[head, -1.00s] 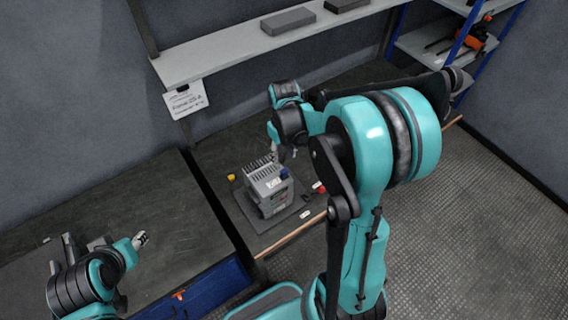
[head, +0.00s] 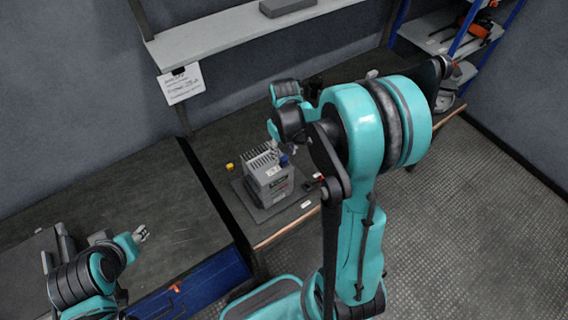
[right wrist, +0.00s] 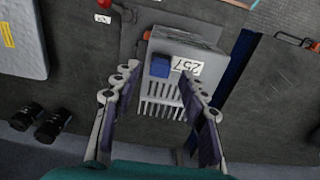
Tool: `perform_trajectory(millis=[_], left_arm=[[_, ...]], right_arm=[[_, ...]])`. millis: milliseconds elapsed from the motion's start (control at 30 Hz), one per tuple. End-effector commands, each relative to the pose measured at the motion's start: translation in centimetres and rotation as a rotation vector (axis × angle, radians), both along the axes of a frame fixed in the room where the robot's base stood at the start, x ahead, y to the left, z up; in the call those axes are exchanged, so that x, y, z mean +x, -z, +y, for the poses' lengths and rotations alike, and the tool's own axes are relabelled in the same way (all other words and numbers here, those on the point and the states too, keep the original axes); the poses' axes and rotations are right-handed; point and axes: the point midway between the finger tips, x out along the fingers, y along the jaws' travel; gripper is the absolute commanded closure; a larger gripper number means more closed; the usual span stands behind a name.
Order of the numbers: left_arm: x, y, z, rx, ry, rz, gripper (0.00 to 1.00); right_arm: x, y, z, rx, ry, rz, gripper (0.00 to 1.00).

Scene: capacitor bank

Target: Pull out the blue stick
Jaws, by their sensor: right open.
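A grey finned capacitor box (head: 268,180) stands on a dark base plate, with a blue stick (head: 284,160) showing as a small block at its top right. In the right wrist view the blue stick (right wrist: 160,66) sits on the box (right wrist: 190,42) beside a white "257" label. My right gripper (right wrist: 159,74) is open, its fingers on either side of the blue stick in that view; contact cannot be told. In the head view my right gripper (head: 275,146) is small and partly hidden at the box top. My left gripper (head: 141,234) is over the left bench, away from the box.
A yellow piece (head: 230,166) lies left of the box, and a red piece (head: 319,178) lies right of it. A shelf (head: 215,32) runs above the bench. A hanging white sign (head: 181,85) is at the left. The left bench top (head: 110,190) is mostly clear.

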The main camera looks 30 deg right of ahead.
Motion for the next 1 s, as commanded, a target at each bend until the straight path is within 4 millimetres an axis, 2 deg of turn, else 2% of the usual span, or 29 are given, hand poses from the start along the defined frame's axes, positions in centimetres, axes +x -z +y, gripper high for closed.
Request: perform_trajectory(millis=[33, 233, 1000], left_arm=[[0.0, 1.3, 0.0, 0.000, 0.000, 0.000, 0.60], [0.0, 2.8, 0.0, 0.000, 0.000, 0.000, 0.60], [0.0, 3.0, 0.0, 0.000, 0.000, 0.000, 0.60]], right_arm=[[0.0, 1.4, 0.0, 0.000, 0.000, 0.000, 0.57], [0.0, 3.1, 0.0, 0.000, 0.000, 0.000, 0.57], [0.0, 3.1, 0.0, 0.000, 0.000, 0.000, 0.57]])
